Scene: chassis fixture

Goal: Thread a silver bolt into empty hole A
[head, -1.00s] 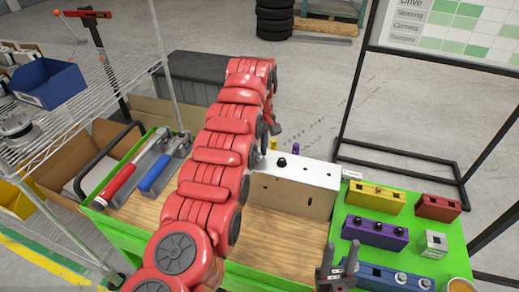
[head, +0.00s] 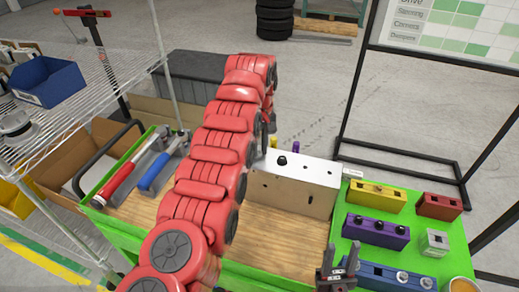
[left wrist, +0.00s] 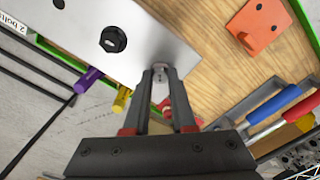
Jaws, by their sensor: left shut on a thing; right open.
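The white chassis block (head: 300,170) stands on the wooden bench top. A black bolt (head: 282,160) sits in its top; it also shows in the left wrist view (left wrist: 113,40). An open hole (left wrist: 58,3) shows beyond it at the top left. My left gripper (left wrist: 160,70) is shut on a small silver piece (left wrist: 160,88), seemingly the silver bolt, mostly hidden between the fingers. The fingertips overlap the block's near end in that view; contact is unclear. In the head view my red arm hides this gripper. My right gripper (head: 338,268) is open and empty at the bottom.
A green mat (head: 345,215) at the right holds yellow (head: 376,197), purple (head: 376,231), red (head: 438,207) and blue blocks, the blue with silver bolts (head: 401,276). An orange plate (left wrist: 260,25) lies on the wood. Purple (left wrist: 88,80) and yellow pegs (left wrist: 122,98) stick out beside the block.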

